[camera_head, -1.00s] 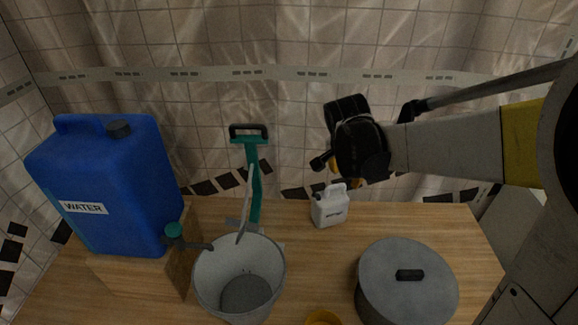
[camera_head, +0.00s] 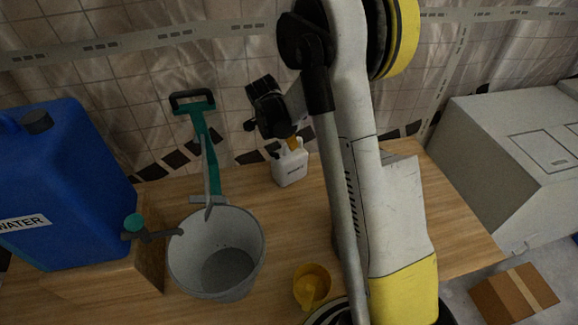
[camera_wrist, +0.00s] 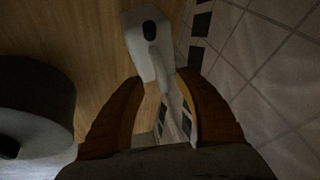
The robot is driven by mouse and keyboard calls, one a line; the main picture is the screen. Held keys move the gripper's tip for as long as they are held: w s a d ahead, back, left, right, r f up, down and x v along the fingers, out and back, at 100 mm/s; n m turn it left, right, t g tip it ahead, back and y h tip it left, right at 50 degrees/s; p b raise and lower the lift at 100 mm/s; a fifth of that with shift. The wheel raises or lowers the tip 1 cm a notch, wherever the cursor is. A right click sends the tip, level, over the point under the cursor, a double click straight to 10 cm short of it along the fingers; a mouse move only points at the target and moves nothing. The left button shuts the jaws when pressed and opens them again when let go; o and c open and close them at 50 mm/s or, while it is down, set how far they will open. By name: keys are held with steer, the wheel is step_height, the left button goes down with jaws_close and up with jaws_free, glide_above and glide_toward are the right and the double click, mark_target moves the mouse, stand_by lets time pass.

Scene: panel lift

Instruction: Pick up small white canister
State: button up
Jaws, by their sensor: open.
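My gripper (camera_wrist: 160,82) is open there, with a finger on either side of the handle end. Contact cannot be told.
A grey bucket (camera_head: 190,262), green-handled tool (camera_head: 206,140) and blue water jug (camera_head: 70,190) stand to the left. A yellow cup (camera_head: 311,292) is in front. The tiled wall (camera_head: 130,90) is close behind.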

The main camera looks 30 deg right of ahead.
mark_target(287, 161)
steer(key=b+x, duration=0.1)
steer(key=x, duration=0.3)
steer(key=shift+w+f+b, duration=0.15)
steer(key=shift+f+b, duration=0.05)
steer(key=shift+b, duration=0.15)
steer(key=shift+a+r, duration=0.1)
steer(key=shift+c, duration=0.8)
jaws_close()
steer(key=shift+r, duration=0.15)
